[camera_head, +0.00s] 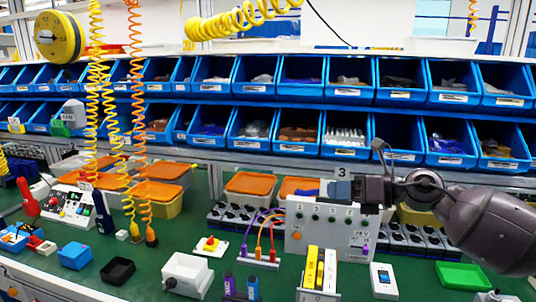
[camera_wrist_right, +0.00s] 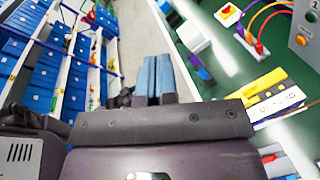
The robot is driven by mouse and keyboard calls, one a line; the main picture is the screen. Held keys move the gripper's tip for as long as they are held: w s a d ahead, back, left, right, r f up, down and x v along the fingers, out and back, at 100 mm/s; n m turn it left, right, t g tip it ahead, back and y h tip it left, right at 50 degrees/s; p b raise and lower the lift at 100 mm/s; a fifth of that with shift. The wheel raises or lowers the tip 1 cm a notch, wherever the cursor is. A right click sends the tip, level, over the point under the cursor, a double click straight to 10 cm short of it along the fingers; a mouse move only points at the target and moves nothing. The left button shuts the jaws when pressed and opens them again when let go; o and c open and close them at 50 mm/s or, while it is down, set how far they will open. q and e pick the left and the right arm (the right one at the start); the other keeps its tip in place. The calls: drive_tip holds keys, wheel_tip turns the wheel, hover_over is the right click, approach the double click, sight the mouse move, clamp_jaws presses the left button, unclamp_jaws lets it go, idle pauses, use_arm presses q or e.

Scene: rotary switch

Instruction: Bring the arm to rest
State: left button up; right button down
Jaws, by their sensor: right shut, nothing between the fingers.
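My right arm comes in from the right in the head view. Its gripper (camera_head: 340,188) is in front of the grey panel box marked 3, with blue fingers pointing left. In the wrist view the two blue fingers (camera_wrist_right: 154,78) are together, with nothing between them. A red and yellow rotary switch (camera_head: 210,245) on a white base sits on the green table, to the left of and below the gripper in the head view. It also shows at the top of the wrist view (camera_wrist_right: 228,13). My left gripper is not in view.
The grey panel box (camera_head: 305,240) stands close behind the gripper. A white box (camera_head: 187,275), yellow blocks (camera_head: 312,268), a green tray (camera_head: 463,275) and a black tray (camera_head: 117,270) are on the table. Yellow coiled cables (camera_head: 97,100) hang at left. Blue bins (camera_head: 248,87) line the back.

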drive_tip(key=s+d+f+m+t+h+b, duration=0.1)
drive_tip(key=s+d+f+m+t+h, duration=0.2)
drive_tip(key=f+m, duration=0.55)
drive_tip(key=d+f+m+t+h+b, duration=0.1)
drive_tip(key=f+m+t+h, duration=0.3)
drive_tip(key=m, duration=0.8)
drive_tip(key=s+d+f+m+t+h+b, duration=0.15)
drive_tip(key=f+m+t, duration=0.25)
drive_tip(key=f+m, duration=0.55)
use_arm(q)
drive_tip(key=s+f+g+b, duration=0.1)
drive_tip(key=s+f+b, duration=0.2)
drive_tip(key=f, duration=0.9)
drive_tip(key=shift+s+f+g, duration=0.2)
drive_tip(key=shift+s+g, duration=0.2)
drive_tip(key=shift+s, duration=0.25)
use_arm(e)
drive_tip(key=s+d+f+m+g+h, duration=0.3)
drive_tip(key=s+f+m, duration=0.3)
drive_tip(key=s+f, duration=0.7)
drive_tip(key=s+d+f+m+g+h, duration=0.3)
drive_tip(key=s+f+m, duration=0.3)
drive_tip(key=s+f, duration=0.6)
drive_tip(key=shift+s+d+f, duration=0.35)
drive_tip(key=shift+s+d, duration=0.15)
drive_tip(key=shift+s, duration=0.3)
